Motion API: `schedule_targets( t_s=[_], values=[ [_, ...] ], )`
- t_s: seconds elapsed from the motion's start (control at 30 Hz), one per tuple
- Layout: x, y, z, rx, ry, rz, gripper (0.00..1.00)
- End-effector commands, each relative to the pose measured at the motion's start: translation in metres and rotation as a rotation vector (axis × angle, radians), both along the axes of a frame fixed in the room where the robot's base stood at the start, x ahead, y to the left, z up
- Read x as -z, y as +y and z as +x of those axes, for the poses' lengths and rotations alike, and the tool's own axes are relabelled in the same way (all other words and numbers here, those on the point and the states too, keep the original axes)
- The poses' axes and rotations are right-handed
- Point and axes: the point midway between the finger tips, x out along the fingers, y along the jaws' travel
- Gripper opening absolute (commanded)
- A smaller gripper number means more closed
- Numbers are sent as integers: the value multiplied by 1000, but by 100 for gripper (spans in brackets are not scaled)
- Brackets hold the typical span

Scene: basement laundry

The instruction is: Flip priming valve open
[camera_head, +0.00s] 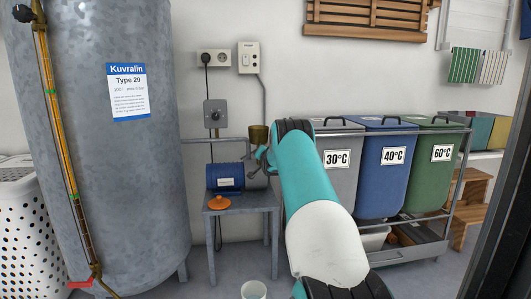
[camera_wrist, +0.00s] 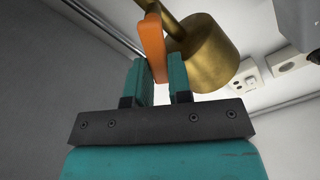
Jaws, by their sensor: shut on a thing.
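The brass priming cup (camera_head: 259,134) stands above the blue pump (camera_head: 224,176), which sits on a small grey metal table (camera_head: 241,205). In the wrist view the brass cup (camera_wrist: 208,52) shows large, with a brass pipe beside it. An orange lever (camera_wrist: 153,38) stands close to the cup. My gripper (camera_wrist: 162,72) is shut on the orange lever, with its teal fingers on both sides of it. In the head view my gripper is at the cup's lower right, and my arm partly hides the spot; the lever cannot be made out there.
An orange cap-like piece (camera_head: 219,202) lies on the table's front. A large grey tank (camera_head: 110,170) with a sight tube stands left. Grey, blue (camera_head: 388,165) and green bins stand right in a rail frame. A white bucket (camera_head: 253,290) is on the floor in front.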

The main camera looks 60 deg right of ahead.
Motion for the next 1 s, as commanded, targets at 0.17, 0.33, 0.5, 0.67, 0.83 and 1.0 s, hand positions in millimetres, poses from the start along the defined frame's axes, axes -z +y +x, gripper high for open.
schedule_targets(
  t_s=[0.17, 0.33, 0.5, 0.67, 0.83, 1.0],
  values=[
    [-2, 2, 2, -1, 58, -49, 0],
    [-4, 5, 6, -1, 150, -128, 0],
    [-5, 8, 9, -1, 248, -213, 0],
    [-6, 10, 12, -2, 330, -284, 0],
    [-6, 12, 14, -1, 397, -341, 0],
    [-6, 13, 15, -1, 437, -375, 0]
  ],
)
